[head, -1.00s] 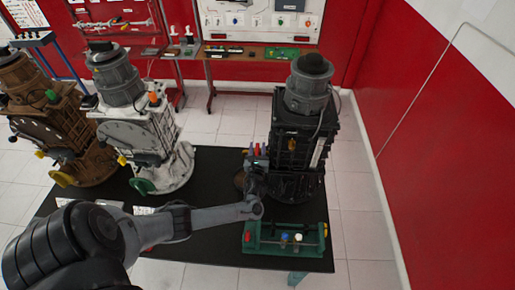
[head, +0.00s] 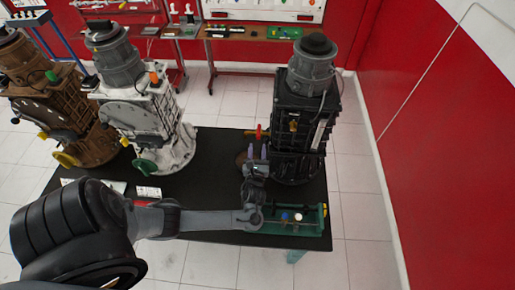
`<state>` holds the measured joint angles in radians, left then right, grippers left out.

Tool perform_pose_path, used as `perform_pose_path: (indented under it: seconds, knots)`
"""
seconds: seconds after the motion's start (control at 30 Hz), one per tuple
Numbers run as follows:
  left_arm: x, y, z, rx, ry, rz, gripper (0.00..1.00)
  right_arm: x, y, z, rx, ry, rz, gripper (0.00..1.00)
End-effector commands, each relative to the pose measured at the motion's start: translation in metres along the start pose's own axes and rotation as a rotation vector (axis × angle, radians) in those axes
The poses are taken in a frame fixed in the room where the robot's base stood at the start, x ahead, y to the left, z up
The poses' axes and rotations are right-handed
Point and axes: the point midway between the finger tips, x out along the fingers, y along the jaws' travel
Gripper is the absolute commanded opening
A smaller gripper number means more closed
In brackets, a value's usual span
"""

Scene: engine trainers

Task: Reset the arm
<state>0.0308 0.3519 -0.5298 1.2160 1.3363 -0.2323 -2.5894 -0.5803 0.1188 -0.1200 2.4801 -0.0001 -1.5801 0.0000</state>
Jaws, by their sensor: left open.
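My left arm comes in from the lower left and reaches across the black table (head: 205,160). My left gripper (head: 257,152) points away from me, its two fingertips apart with nothing seen between them. It is at the left side of the black engine trainer (head: 300,110), close to a red handle (head: 258,131); I cannot tell whether it touches anything. My wrist partly covers the left end of the green tray (head: 310,242), which holds small parts with blue and white tops. My right gripper is not in view.
A white engine trainer (head: 140,125) and a brown one (head: 60,110) stand on the left. White cards (head: 148,191) lie on the table. The middle of the table is bare. A workbench (head: 240,36) stands against the red wall behind.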

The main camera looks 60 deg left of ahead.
Motion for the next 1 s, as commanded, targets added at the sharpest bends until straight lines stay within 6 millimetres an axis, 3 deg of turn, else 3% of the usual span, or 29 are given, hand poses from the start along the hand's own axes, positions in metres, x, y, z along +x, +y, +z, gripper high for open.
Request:
perform_pose_path:
  seconds: [0.33, 0.53, 0.63, 0.73, 0.87, 1.0]
  knots:
    - [-0.002, 0.003, -0.002, 0.006, 0.005, 0.0, 0.43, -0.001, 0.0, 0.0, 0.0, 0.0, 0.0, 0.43]
    - [-0.025, 0.027, -0.025, 0.051, 0.056, 0.006, 0.43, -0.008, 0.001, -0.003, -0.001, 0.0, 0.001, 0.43]
    - [-0.052, 0.047, -0.036, 0.046, 0.114, 0.017, 0.43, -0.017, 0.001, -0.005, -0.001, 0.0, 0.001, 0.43]
    - [-0.085, 0.047, -0.044, -0.016, 0.24, -0.012, 0.43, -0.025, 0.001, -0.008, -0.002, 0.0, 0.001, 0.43]
    - [-0.129, 0.031, -0.049, -0.267, 0.487, -0.028, 0.43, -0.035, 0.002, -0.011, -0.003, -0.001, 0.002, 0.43]
    - [-0.18, 0.002, -0.029, -0.675, 0.794, 0.03, 0.43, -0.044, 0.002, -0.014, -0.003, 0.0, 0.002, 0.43]
